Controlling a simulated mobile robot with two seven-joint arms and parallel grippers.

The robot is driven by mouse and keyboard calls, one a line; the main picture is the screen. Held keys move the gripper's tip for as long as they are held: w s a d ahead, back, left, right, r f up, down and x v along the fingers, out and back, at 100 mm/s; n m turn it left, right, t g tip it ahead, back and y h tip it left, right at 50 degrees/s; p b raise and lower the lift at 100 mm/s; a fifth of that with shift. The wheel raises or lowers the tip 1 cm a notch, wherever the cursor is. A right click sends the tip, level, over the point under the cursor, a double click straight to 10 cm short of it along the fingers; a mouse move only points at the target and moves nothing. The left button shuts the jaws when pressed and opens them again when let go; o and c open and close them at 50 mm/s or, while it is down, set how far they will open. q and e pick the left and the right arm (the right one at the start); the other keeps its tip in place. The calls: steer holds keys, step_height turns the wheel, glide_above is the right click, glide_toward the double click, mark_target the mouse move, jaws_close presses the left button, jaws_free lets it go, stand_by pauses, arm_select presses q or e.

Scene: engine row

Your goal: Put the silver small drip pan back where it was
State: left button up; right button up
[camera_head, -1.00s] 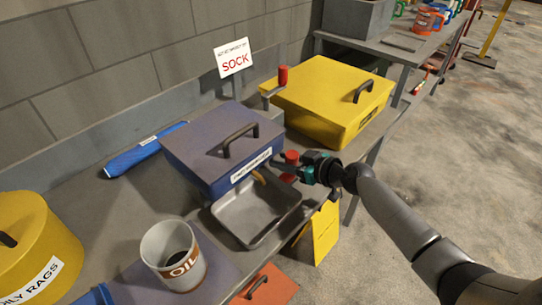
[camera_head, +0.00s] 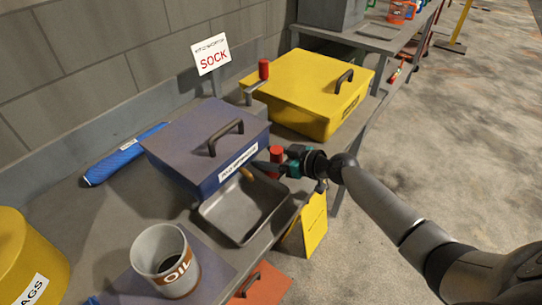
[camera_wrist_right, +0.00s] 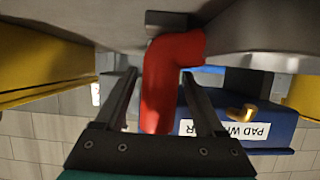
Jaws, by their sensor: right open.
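The silver small drip pan (camera_head: 240,213) is a shallow, empty grey tray on the bench, directly in front of the blue box, with its right side near the bench's front edge. My right gripper (camera_head: 272,166) is open just above and beyond the pan's back right corner, beside the box's front right corner. In the right wrist view, a red bent handle (camera_wrist_right: 168,85) lies between the open fingers (camera_wrist_right: 165,105); I cannot tell whether they touch it. The pan is not clearly recognisable there. My left gripper is not in view.
The blue box (camera_head: 205,145) has a black lid handle and a small brass-coloured tap (camera_wrist_right: 240,113). A yellow box (camera_head: 315,90) stands behind it. An oil mug (camera_head: 167,260) stands at the front, and a blue roll (camera_head: 122,155) lies by the wall. A yellow panel (camera_head: 314,224) hangs below the bench edge.

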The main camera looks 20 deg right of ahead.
steer(key=shift+r, duration=0.15)
steer(key=v, duration=1.2)
stand_by(0.3)
